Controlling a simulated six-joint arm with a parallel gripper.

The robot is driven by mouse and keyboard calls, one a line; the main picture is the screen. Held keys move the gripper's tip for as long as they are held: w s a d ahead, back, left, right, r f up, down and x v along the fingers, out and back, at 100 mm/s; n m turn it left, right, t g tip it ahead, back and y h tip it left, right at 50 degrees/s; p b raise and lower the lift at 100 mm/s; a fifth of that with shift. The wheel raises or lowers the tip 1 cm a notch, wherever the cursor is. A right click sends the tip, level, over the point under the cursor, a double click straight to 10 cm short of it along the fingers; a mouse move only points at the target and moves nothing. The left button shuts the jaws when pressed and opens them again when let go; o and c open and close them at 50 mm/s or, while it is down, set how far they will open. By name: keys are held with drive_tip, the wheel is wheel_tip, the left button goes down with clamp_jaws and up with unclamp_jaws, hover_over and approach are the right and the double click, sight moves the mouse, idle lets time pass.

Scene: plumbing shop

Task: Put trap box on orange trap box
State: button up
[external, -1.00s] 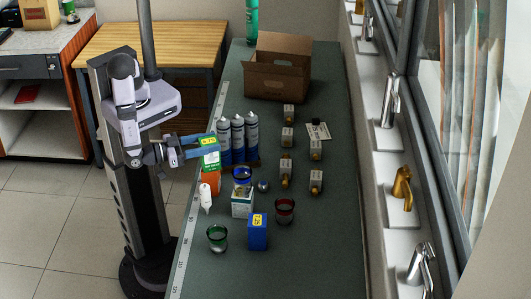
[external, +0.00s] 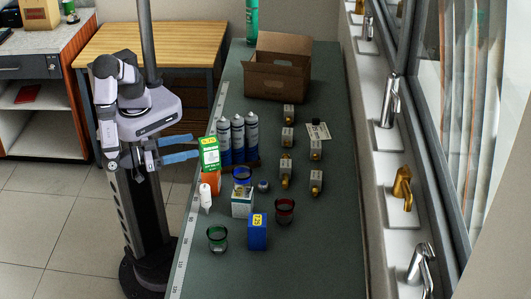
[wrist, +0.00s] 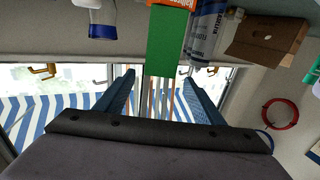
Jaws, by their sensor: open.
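The green trap box (external: 210,155) with a white and yellow label stands upright on top of the orange trap box (external: 211,182), at the left edge of the counter. My gripper (external: 196,147) is just left of the green box, its blue fingers apart and empty. In the wrist view the green box (wrist: 166,45) shows beyond the open fingers of my gripper (wrist: 160,76), with a strip of the orange box (wrist: 170,3) at the top edge. The lower part of the orange box is partly hidden by a white tube in the external view.
A white tube (external: 205,197), white box (external: 242,204), blue box (external: 257,232), green cup (external: 217,238) and red cup (external: 284,210) stand nearer. A cardboard box (external: 278,75) is at the back. The counter's front right is clear.

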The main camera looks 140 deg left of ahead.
drive_tip(key=shift+b+v, duration=0.6)
drive_tip(key=shift+v, duration=1.6)
